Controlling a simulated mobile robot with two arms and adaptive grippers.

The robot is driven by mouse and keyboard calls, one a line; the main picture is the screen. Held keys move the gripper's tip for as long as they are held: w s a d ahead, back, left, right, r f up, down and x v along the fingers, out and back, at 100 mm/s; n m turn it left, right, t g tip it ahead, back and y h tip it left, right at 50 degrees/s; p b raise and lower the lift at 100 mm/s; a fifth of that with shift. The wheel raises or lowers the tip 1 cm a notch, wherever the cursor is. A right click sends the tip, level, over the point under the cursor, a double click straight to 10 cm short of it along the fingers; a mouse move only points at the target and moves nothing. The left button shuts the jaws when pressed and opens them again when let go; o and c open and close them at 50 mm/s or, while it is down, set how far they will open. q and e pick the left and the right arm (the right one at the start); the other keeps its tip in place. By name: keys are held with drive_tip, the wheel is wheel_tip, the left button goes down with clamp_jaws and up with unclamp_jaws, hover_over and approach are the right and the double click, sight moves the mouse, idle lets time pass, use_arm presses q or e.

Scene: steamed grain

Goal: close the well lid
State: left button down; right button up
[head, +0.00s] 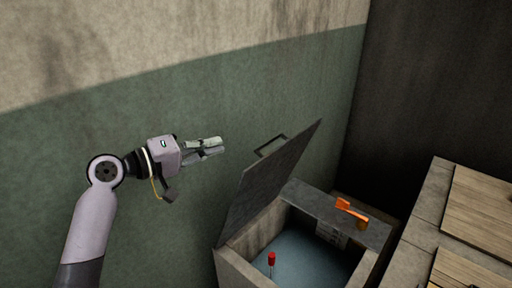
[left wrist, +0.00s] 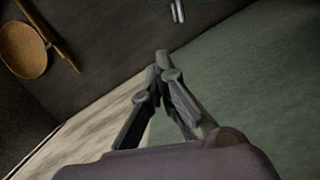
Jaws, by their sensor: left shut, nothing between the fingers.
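The well lid (head: 266,182) is a dark grey panel that stands raised and tilted at the left side of the well. A metal handle (head: 270,144) sticks out from its outer face. The well (head: 237,270) is a stone box, and its inside shows bluish. My left gripper (head: 220,147) is shut and empty, up and to the left of the lid, apart from it. In the left wrist view its fingertips (left wrist: 161,60) meet, and neither the lid nor the well is seen there. My right gripper is not in view.
A red-topped item (head: 271,259) shows inside the well. An orange object (head: 350,212) lies on a grey ledge (head: 305,195) across the well's back. A counter with wooden boards (head: 490,208) stands at the right. A green and beige wall (head: 150,100) is behind my left arm.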

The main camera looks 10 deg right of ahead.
use_arm(q)
drive_tip(key=d+p, duration=0.1)
drive_tip(key=d, duration=0.2)
drive_tip(key=d+f+p, duration=0.1)
drive_tip(key=d+p, duration=0.1)
drive_tip(key=d, duration=0.2)
drive_tip(key=d+p, duration=0.1)
drive_tip(key=d, duration=0.3)
drive_tip(key=shift+w+d+f+p, duration=0.15)
drive_tip(key=shift+w+d+p, duration=0.05)
drive_tip(key=shift+w+p, duration=0.2)
drive_tip(key=shift+w+f, duration=0.1)
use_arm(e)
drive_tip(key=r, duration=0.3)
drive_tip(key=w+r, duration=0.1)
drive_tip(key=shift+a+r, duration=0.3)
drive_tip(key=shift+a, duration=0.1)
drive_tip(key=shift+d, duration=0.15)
